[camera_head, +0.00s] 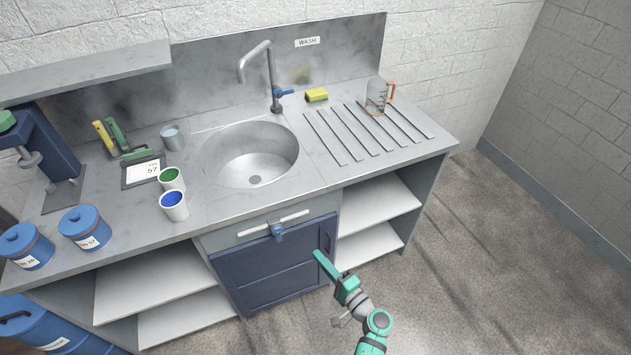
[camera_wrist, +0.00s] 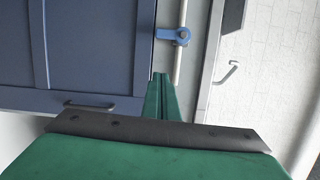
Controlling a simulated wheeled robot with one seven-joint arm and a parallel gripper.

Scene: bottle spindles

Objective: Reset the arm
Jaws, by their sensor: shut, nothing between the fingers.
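My gripper (camera_head: 319,258) is green and shut with nothing between its fingers. In the head view it hangs in front of the blue cabinet door (camera_head: 270,270), below the counter front, at the lower right of the sink unit. In the wrist view the shut fingers (camera_wrist: 162,90) point at the cabinet front. The blue door (camera_wrist: 90,50) fills the left there, and the blue latch (camera_wrist: 173,36) on its pale bar lies just past the fingertips. The latch also shows in the head view (camera_head: 278,233), up and left of the gripper. I cannot tell whether the fingers touch anything.
Open shelves (camera_head: 375,205) flank the door. The floor at right (camera_head: 500,260) is clear.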

